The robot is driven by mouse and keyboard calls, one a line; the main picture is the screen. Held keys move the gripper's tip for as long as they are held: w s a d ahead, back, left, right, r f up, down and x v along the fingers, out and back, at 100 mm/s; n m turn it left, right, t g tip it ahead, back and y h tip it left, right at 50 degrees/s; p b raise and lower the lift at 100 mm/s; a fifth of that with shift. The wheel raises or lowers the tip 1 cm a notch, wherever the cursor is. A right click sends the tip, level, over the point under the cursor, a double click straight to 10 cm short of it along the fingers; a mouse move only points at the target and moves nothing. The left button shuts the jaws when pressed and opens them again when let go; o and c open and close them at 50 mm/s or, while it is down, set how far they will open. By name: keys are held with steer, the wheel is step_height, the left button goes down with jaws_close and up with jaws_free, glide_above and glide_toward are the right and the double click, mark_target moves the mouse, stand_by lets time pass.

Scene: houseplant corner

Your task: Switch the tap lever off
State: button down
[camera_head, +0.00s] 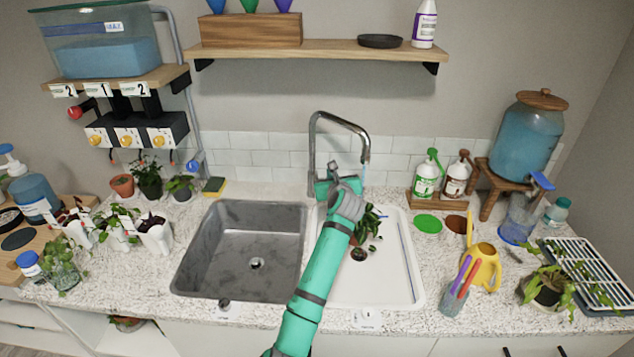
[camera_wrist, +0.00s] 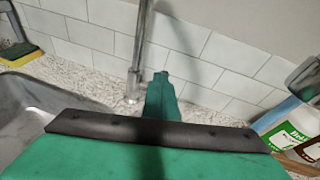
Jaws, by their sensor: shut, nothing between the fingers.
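The chrome tap (camera_head: 312,145) stands behind the two basins, its spout arching to the right. A thin bluish stream of water (camera_head: 363,178) seems to fall from the spout's mouth. My gripper (camera_head: 322,188) is at the tap's base, close to the post; I cannot tell whether it touches. A small grey metal piece beside the post, just above my gripper, may be the lever (camera_head: 333,168); it is partly hidden. In the wrist view my gripper (camera_wrist: 160,85) is shut and empty just right of the tap post (camera_wrist: 140,50). The lever is not clear there.
A grey basin (camera_head: 190,270) lies left of my arm and a white basin (camera_head: 395,285) right, with a leafy plant (camera_head: 367,222) in it. Bottles (camera_head: 426,178) stand right of the tap. A sponge (camera_head: 214,185) lies at the left. A shelf (camera_head: 320,50) hangs above.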

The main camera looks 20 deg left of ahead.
steer(key=w+r, duration=0.2)
steer(key=shift+w+d, duration=0.2)
steer(key=shift+w, duration=0.1)
steer(key=r+v, duration=0.1)
steer(key=v, duration=1.2)
steer(key=shift+w+r, duration=0.2)
steer(key=shift+w, duration=0.05)
steer(key=shift+d, duration=0.15)
